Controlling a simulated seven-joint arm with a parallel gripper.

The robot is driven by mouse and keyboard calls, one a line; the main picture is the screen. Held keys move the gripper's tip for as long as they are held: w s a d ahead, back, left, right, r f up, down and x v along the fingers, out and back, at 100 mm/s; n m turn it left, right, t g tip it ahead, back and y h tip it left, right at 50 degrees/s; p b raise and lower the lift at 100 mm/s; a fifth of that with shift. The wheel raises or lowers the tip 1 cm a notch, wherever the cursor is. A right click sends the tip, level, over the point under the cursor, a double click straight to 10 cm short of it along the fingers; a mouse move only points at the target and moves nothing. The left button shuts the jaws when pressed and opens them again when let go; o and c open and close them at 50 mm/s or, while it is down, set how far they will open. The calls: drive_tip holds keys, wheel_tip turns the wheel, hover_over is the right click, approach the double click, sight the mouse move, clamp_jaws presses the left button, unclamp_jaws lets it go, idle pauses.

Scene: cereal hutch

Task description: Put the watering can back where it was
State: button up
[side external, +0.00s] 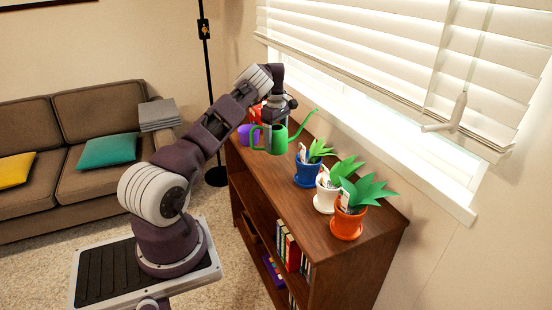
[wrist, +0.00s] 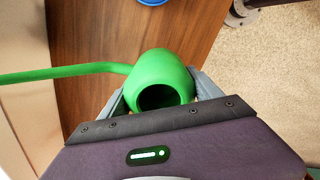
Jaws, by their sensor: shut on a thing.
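The green watering can (side external: 277,138) is in my gripper (side external: 273,121) above the top of the wooden hutch (side external: 275,180). Its long spout points right in the side view. In the wrist view the can (wrist: 162,72) sits between the two grey fingers, with its round opening facing the camera and its spout reaching left. My gripper (wrist: 160,98) is shut on the can. The can looks raised off the hutch top, but the exact height is hard to tell.
Potted plants in a blue pot (side external: 307,172), a white pot (side external: 326,197) and an orange pot (side external: 347,224) stand along the hutch top. A purple object (side external: 248,134) and a red object (side external: 256,114) are at its far end. The window blind (side external: 400,60) is behind.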

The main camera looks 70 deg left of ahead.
wheel_tip(320, 180, down, 6)
drive_tip(key=shift+r, duration=0.1)
drive_tip(key=o, duration=1.9)
drive_tip(key=shift+f, duration=0.2)
